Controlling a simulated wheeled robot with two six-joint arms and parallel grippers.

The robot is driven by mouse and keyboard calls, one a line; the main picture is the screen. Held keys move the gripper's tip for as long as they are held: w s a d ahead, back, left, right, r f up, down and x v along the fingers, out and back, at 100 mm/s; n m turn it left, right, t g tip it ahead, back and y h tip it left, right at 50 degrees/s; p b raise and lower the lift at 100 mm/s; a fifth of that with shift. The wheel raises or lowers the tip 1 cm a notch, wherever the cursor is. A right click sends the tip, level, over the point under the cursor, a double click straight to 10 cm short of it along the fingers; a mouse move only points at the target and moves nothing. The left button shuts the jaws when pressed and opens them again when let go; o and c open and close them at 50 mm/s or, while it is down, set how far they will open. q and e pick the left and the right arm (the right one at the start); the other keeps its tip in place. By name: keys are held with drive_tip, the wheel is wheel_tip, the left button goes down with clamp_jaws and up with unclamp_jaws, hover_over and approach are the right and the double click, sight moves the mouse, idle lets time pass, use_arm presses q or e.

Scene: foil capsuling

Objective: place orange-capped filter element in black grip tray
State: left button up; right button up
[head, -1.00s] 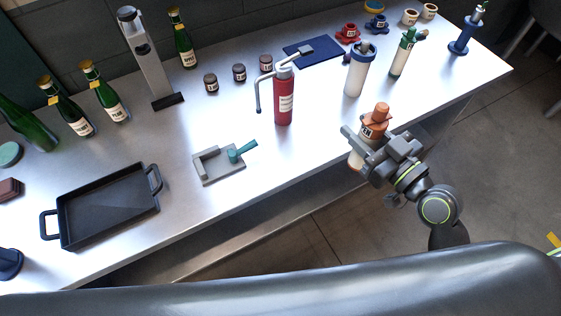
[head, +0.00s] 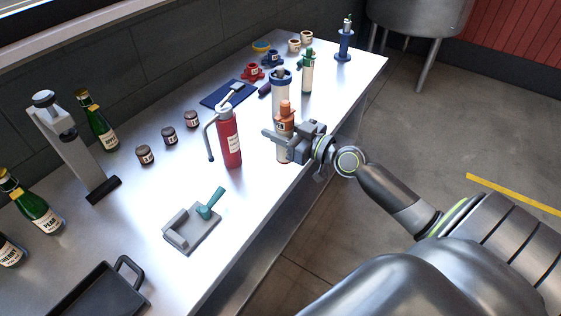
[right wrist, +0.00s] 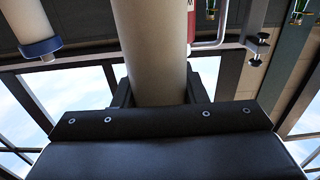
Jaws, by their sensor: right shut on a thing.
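The filter element has an orange cap (head: 285,117) and a pale body (head: 283,155). It is upright at the table's front edge in the head view. My right gripper (head: 283,135) is shut around it just below the cap. In the right wrist view the pale cylinder (right wrist: 150,50) stands between the two dark fingers. Whether its base touches the table is unclear. The black tray (head: 128,274) with a loop handle is at the lower left of the head view, partly cut off by the frame. My left gripper is out of view.
A blue-topped cylinder (head: 281,88) stands just behind the filter element. A red canister (head: 229,140) with a bent pipe stands to its left. A grey fixture with a teal handle (head: 210,203) lies between canister and tray. Bottles, jars and cups line the back.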

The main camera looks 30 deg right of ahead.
sight(278, 151)
wheel_tip(278, 151, down, 4)
drive_tip(key=shift+a+r+b, duration=0.15)
drive_tip(key=shift+r+b, duration=0.1)
drive_tip(key=shift+b, duration=0.3)
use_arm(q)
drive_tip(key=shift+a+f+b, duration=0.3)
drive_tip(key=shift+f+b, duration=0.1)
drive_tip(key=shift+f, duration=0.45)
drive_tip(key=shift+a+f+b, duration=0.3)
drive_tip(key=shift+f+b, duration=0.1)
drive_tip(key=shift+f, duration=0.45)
use_arm(e)
drive_tip(key=shift+f, duration=1.85)
drive_tip(key=shift+f, duration=0.1)
drive_tip(key=o, duration=1)
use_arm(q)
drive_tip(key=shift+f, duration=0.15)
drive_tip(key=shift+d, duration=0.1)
